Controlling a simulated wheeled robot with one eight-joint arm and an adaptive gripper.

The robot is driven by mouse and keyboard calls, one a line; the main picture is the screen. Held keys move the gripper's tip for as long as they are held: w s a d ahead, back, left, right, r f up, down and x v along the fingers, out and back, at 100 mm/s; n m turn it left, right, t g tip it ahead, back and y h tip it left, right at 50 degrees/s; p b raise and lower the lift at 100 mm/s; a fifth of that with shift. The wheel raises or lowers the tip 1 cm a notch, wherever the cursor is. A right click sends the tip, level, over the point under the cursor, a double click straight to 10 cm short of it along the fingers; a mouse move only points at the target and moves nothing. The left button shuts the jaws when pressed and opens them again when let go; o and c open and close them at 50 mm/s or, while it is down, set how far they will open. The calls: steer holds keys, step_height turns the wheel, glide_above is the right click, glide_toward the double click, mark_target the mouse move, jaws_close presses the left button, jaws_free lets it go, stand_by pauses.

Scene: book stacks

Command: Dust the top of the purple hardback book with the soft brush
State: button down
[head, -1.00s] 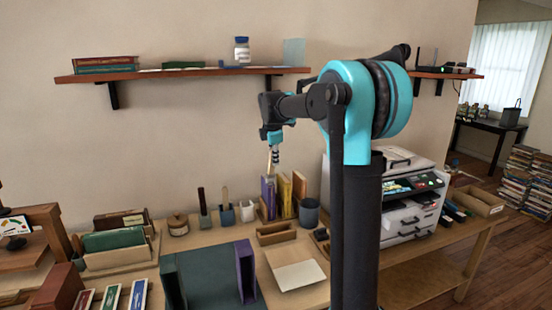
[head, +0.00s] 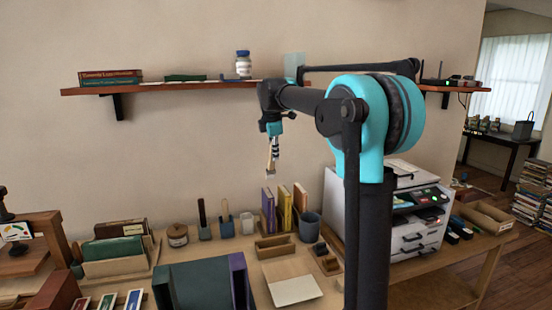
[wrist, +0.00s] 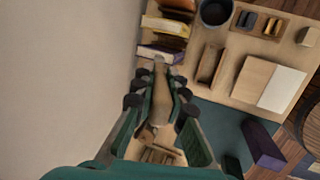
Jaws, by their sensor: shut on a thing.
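My gripper (head: 275,147) is shut on the soft brush (head: 270,168), which hangs roughly upright with its pale end down. The brush also shows between the fingers in the wrist view (wrist: 158,95). The purple hardback book (head: 268,210) stands upright at the left of a row with a yellow book (head: 285,208) and a brown one. In the head view the brush's lower end is just above the purple book's top, with a small gap in the picture. In the wrist view the purple book (wrist: 160,53) lies just past the brush's far end.
Another purple upright slab (head: 240,280) stands on a dark green mat (wrist: 222,122) nearer me. A grey cup (head: 310,226) is right of the books, with a printer (head: 415,215) beyond. Brush holders (head: 226,228) stand to the left. The wall shelf (head: 180,88) runs above.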

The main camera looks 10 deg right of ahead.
stand_by(0.6)
steer(key=shift+f, duration=0.5)
